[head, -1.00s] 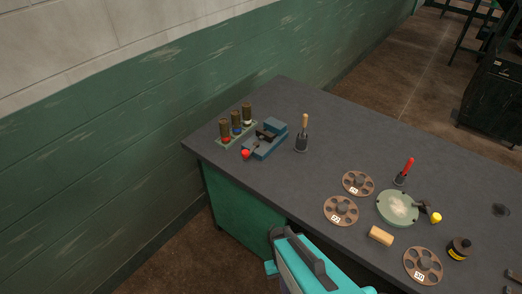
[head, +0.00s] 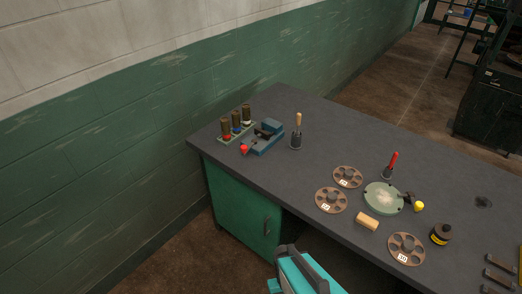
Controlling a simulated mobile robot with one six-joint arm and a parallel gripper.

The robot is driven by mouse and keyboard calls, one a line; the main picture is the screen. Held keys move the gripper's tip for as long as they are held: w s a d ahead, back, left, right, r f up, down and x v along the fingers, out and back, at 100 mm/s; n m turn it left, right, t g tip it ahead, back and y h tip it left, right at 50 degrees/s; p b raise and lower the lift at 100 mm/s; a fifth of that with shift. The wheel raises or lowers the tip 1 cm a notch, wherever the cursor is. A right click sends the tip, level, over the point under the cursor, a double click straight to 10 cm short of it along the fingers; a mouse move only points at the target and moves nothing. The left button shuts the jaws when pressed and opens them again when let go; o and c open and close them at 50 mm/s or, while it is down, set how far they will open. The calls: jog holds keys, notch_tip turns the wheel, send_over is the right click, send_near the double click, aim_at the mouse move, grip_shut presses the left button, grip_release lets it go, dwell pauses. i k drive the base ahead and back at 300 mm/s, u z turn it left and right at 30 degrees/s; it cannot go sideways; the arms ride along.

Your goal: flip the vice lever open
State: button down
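The blue vice (head: 267,137) sits near the far left corner of the dark grey bench top. A dark lever with a red ball knob (head: 243,149) shows at its front left. The lever's exact angle is too small to tell. A teal and grey part of my own body shows at the bottom of the picture, in front of the bench and apart from the vice.
The bench (head: 290,179) has clear room between vice and discs. A rack of cylinders (head: 235,125) stands left of the vice, a wooden-handled tool (head: 297,132) right. Slotted discs (head: 331,200), a round green plate (head: 383,198) and a wooden block (head: 367,221) lie right.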

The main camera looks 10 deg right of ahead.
aim_at(244, 148)
jog(key=z, duration=0.1)
jog(key=k, duration=0.45)
jog(key=u, duration=0.2)
jog(key=i, duration=0.9)
jog(key=u, duration=4.35)
jog(key=i, duration=0.1)
jog(key=z, duration=2.7)
